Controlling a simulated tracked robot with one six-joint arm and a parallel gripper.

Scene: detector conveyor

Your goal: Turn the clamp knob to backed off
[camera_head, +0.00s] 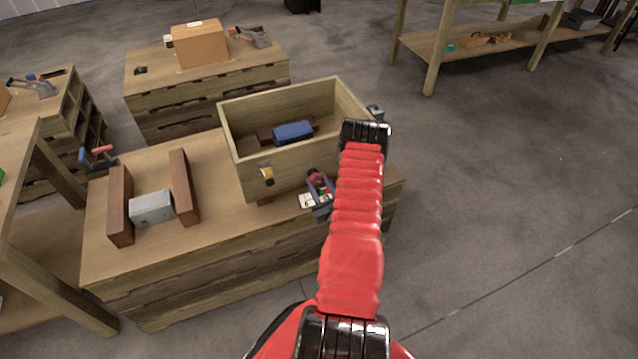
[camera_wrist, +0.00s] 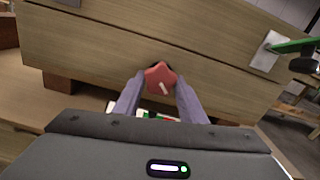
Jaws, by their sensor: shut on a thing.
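The red clamp knob (camera_wrist: 158,75) sits on the front wall of a wooden box (camera_wrist: 90,45). It has a lobed shape and a short white mark that points down and slightly right in the wrist view. My gripper (camera_wrist: 160,92) has its two grey-purple fingers shut on the knob, one on each side. In the head view the knob (camera_head: 313,175) shows at the tips of my gripper (camera_head: 320,187), low on the front of the box (camera_head: 285,165). A small white and green label or object below the knob is partly hidden by my gripper.
The box stands on a wooden bench (camera_head: 200,255) and holds a blue object (camera_head: 293,132). A yellow piece (camera_head: 266,174) is on its front. A grey block (camera_head: 152,208) lies between two brown boards. In the wrist view a green handle (camera_wrist: 290,46) juts out at right.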

